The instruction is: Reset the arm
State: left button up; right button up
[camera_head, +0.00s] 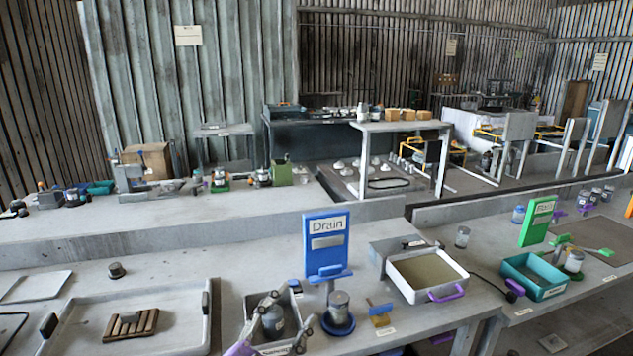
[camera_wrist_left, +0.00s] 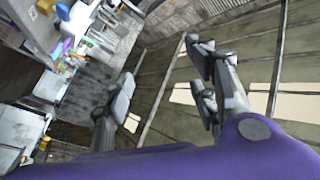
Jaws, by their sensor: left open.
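My left gripper (camera_head: 288,318) comes in at the bottom of the head view, with grey fingers and a purple body. It is open, and its fingers overlap a grey tray (camera_head: 226,308) holding a cylindrical jar (camera_head: 273,323). In the left wrist view the same gripper (camera_wrist_left: 165,88) has its fingers spread wide with nothing between them. Behind them are the room's plank-like surface and, at the left, the tilted benches. Whether the gripper touches the tray or hangs above it I cannot tell. My right gripper is not in view.
A blue Drain sign (camera_head: 326,245) stands behind the tray, beside a dark jar on a blue base (camera_head: 339,318). A white tray with a purple handle (camera_head: 397,261) is to the right. A large tray (camera_head: 188,344) holds a brown slatted piece (camera_head: 131,325) at left.

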pick_arm(q)
jog(key=s+a+f+n+g+y, duration=0.1)
jog(key=s+a+f+n+y, duration=0.15)
jog(key=f, duration=0.55)
jog(key=s+a+f+n+g+y, duration=0.2)
jog(key=s+a+f+n, duration=0.15)
jog(key=f, duration=0.35)
jog(key=s+a+f+n+g+y, duration=0.1)
jog(key=s+a+f+n+y, duration=0.2)
jog(key=f, duration=0.5)
jog(key=s+a+f+n+g+y, duration=0.1)
jog(key=s+a+f+n+g, duration=0.1)
jog(key=s+f, duration=0.5)
jog(key=s+a+f+n+g+y, duration=0.1)
jog(key=s+f, duration=0.6)
jog(key=s, duration=0.7)
jog(key=shift+a+n+g, duration=0.4)
jog(key=shift+a+g, duration=0.5)
jog(key=shift+a, duration=0.35)
